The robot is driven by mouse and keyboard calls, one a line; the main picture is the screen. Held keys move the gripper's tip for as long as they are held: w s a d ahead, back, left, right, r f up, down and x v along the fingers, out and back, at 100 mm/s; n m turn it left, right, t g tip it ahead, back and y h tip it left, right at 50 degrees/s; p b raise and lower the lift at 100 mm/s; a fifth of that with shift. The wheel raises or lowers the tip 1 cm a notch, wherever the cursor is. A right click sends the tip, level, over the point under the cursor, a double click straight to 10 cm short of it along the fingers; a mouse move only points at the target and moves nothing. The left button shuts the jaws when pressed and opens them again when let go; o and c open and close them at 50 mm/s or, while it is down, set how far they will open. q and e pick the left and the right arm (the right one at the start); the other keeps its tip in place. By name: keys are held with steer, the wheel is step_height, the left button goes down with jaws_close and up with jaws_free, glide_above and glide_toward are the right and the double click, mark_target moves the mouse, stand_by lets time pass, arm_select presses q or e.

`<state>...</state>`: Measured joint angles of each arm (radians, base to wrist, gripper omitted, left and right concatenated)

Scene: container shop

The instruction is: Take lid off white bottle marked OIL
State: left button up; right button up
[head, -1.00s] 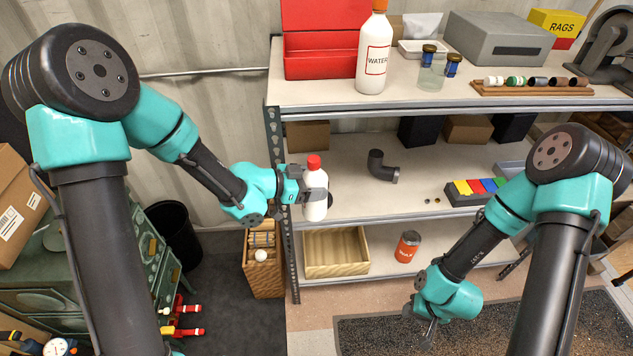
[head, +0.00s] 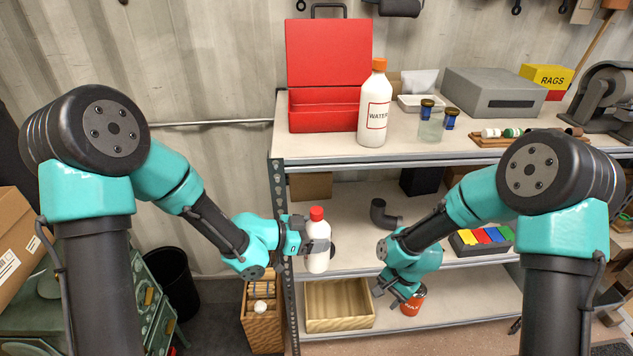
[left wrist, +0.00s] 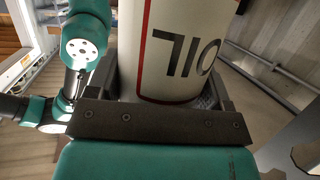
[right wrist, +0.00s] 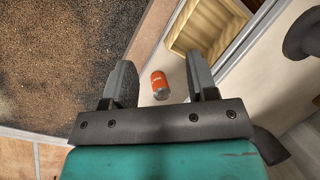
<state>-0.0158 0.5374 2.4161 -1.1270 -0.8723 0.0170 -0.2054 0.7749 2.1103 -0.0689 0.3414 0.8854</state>
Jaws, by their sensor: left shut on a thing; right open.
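The white bottle (head: 317,250) with a red lid (head: 316,213) is upright in my left gripper (head: 312,247), held in front of the shelf unit. In the left wrist view the bottle (left wrist: 172,45) shows the letters OIL upside down, with the two fingers closed around its sides. The lid is on the bottle and lies outside the left wrist view. My right gripper (head: 393,295) is open and empty, to the right of the bottle and lower, in front of the bottom shelf. In the right wrist view its fingers (right wrist: 158,85) are apart.
An orange can (head: 414,300) stands on the bottom shelf behind my right gripper, beside a wooden crate (head: 338,325). A dark pipe elbow (head: 383,215) lies on the middle shelf. A white WATER bottle (head: 374,110) and red toolbox (head: 325,122) stand on top.

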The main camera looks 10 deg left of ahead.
steer(key=w+a+r+m+h, duration=0.1)
steer(key=w+a+r+m, duration=0.1)
steer(key=a+r, duration=0.35)
steer(key=w+a+r+m, duration=0.1)
steer(key=w+a+r, duration=0.15)
steer(key=r, duration=0.55)
step_height(320, 180, up, 20)
steer(key=m+t+h, duration=0.1)
steer(key=m+h, duration=0.1)
steer(key=m, duration=0.3)
glide_above(317, 210)
steer(key=shift+r, duration=0.1)
steer(key=shift+f, duration=4.05)
